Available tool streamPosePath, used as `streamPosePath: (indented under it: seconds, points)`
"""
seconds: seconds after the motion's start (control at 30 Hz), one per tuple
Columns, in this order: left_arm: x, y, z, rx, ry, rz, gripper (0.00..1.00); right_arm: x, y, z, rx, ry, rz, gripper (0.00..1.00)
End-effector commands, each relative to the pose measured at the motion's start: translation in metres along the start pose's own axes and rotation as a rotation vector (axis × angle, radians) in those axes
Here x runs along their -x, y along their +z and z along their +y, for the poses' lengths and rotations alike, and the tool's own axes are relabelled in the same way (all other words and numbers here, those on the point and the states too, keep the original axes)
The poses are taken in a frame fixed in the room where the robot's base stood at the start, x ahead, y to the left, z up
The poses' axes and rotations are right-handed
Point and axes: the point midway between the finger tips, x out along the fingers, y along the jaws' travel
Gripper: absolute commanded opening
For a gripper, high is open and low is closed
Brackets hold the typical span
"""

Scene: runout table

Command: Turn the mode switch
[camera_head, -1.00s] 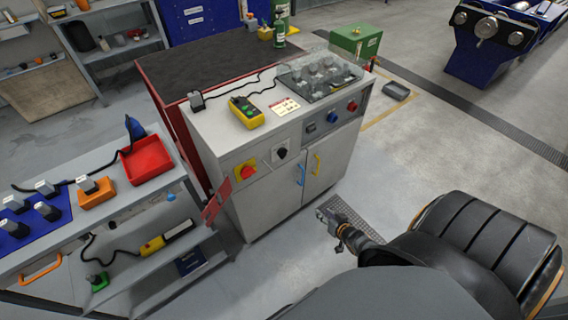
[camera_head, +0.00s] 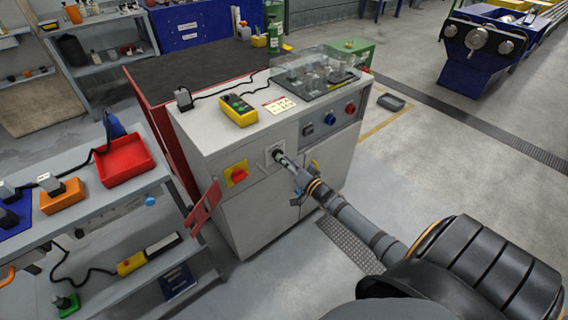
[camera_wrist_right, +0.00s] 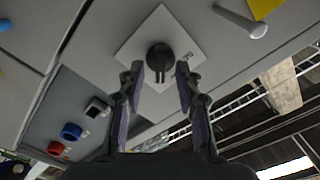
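The mode switch is a black rotary knob (camera_wrist_right: 160,57) on a square white plate on the front of the grey control cabinet (camera_head: 245,215). In the head view its white plate (camera_head: 270,153) shows, with the knob mostly hidden behind my right gripper (camera_head: 282,160). In the right wrist view my right gripper (camera_wrist_right: 161,78) is open, with one finger on each side of the knob's near part. A gap shows between the fingers and the knob; contact is not visible. My left gripper is not in view.
A red switch on a yellow plate (camera_head: 238,173) sits left of the mode switch. Blue (camera_head: 330,118) and red (camera_head: 350,107) knobs are to the right. A yellow pendant (camera_head: 238,110) lies on top. A red panel (camera_head: 203,208) juts out at the cabinet's left.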

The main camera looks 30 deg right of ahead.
Motion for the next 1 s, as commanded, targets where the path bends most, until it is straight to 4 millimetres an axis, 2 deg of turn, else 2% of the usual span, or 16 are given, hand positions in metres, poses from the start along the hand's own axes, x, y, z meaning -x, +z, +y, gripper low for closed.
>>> streamPosePath:
  seconds: [0.1, 0.37, 0.4, 0.63, 1.0]
  points:
    - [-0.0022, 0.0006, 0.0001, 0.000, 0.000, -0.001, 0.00, -0.0092, 0.0000, -0.0002, -0.001, 0.000, 0.001, 0.34]
    - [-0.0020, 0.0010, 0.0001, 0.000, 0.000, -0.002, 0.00, -0.0111, -0.0002, -0.0003, 0.000, 0.001, -0.001, 0.34]
    - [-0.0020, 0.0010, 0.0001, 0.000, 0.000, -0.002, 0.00, -0.0110, -0.0002, -0.0003, 0.000, 0.001, -0.001, 0.33]
    - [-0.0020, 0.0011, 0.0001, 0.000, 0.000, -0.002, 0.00, -0.0109, -0.0002, -0.0003, 0.000, 0.001, -0.001, 0.02]
    - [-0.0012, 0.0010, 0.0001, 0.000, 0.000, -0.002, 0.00, -0.0108, -0.0003, -0.0004, 0.016, 0.001, -0.001, 0.00]
